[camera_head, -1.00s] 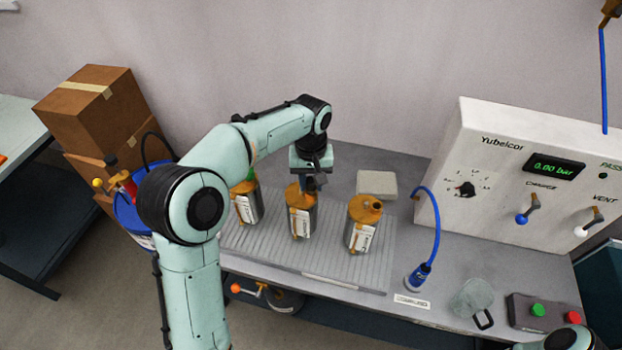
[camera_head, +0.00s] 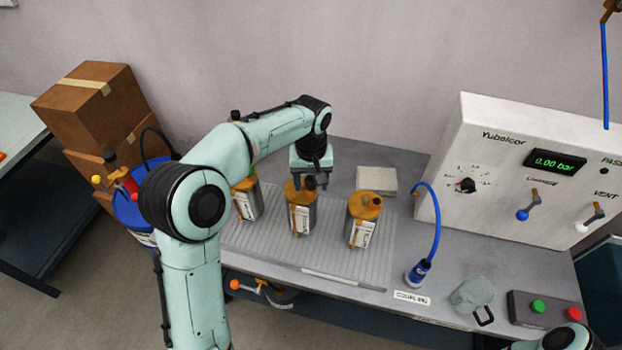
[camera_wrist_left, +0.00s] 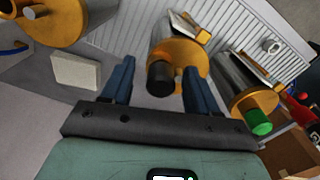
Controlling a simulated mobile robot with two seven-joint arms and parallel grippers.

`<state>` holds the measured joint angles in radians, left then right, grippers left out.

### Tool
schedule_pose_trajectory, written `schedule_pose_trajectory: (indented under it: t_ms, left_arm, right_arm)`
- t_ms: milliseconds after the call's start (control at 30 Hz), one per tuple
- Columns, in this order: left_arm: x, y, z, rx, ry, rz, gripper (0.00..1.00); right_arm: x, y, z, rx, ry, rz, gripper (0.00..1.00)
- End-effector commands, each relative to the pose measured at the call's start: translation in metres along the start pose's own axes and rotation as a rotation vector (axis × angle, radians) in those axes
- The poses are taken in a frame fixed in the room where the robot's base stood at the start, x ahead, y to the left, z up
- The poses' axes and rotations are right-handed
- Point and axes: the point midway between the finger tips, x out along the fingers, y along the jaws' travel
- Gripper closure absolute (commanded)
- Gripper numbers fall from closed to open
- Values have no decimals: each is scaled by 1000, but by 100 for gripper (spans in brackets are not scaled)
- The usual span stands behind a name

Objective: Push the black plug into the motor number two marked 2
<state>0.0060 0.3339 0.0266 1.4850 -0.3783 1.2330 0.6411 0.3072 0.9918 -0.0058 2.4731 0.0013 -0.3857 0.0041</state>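Three metal motors with orange caps stand in a row on the ribbed mat. A black plug (camera_head: 310,183) (camera_wrist_left: 160,77) sits upright on the cap of the middle motor (camera_head: 301,212) (camera_wrist_left: 178,52); I cannot tell how deep it is. The number on that motor is too small to read. My left gripper (camera_head: 312,181) (camera_wrist_left: 160,88) is over the middle motor, its two blue fingers apart on either side of the plug, with visible gaps. My right gripper is not in view.
The left motor (camera_head: 246,203) has a green plug (camera_wrist_left: 260,122). The right motor (camera_head: 361,222) shows an open port. A pale block (camera_head: 376,180) lies behind it. Right of the mat are a blue hose (camera_head: 435,225), a clear cup (camera_head: 472,294) and the white control panel (camera_head: 500,170).

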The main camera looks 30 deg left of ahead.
Motion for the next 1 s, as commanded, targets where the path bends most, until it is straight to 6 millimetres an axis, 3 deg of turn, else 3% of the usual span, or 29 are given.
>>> schedule_pose_trajectory:
  t_ms: [267,367,700,1000]
  left_arm:
    - [-6,-1,-1,-3,0,-3,39]
    - [-21,0,-1,-2,3,-1,39]
    - [-100,1,-2,0,6,3,39]
    - [-133,1,0,0,2,1,39]
  right_arm:
    - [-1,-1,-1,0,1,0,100]
    - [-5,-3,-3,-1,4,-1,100]
    - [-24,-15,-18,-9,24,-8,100]
    - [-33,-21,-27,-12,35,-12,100]
